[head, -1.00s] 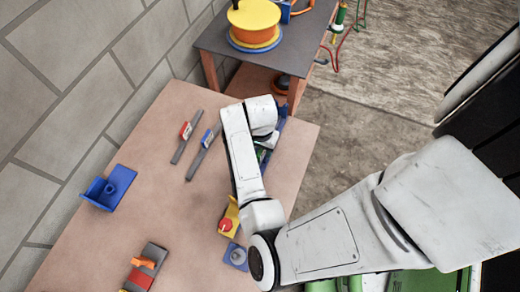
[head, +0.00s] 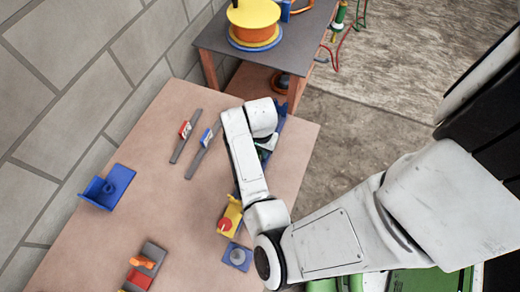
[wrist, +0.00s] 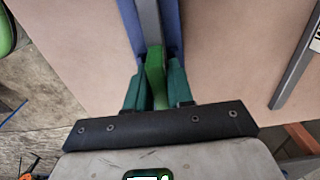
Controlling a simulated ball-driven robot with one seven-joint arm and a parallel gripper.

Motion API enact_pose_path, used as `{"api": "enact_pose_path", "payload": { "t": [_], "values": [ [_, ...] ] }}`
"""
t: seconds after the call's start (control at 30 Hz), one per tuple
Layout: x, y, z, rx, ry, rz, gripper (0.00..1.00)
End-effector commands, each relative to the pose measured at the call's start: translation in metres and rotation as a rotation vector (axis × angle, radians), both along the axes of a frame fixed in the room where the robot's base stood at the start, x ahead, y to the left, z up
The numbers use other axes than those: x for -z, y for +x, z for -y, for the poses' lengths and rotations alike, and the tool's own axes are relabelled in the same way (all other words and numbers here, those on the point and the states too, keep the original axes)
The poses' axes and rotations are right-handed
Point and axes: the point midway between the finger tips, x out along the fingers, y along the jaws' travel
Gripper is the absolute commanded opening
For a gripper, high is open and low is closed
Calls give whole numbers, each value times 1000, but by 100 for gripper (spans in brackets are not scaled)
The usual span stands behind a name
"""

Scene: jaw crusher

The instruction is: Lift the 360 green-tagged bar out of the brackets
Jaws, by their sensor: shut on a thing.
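The grey bar (wrist: 149,22) with the green tag (wrist: 156,78) runs up the middle of the wrist view. My gripper (wrist: 156,85) is shut on it at the green tag, one dark green finger on each side. A long blue holder (wrist: 173,28) lies along and under the bar; I cannot tell whether the bar still rests in its brackets. In the head view my arm hides most of the bar, and part of the blue holder (head: 280,122) shows past my wrist.
A red-tagged bar (head: 183,138) and a blue-tagged bar (head: 204,152) lie left on the table (head: 150,190). A blue bracket piece (head: 107,188) stands near the wall. A yellow-and-red part (head: 229,217) is close beside my arm. A dark side table (head: 270,55) stands behind.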

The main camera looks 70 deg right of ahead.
Motion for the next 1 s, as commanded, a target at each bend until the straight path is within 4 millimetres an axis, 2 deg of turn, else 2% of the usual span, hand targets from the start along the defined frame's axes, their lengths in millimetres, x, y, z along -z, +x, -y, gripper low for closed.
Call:
{"api": "enact_pose_path", "payload": {
  "t": [0.03,0.1,0.37,1.0],
  "values": [
    [0,0,0,0,0,0,6],
    [0,0,0,0,0,0,0],
    [-1,0,0,0,-1,1,0],
    [-18,0,0,-1,-1,1,0]
  ]
}}
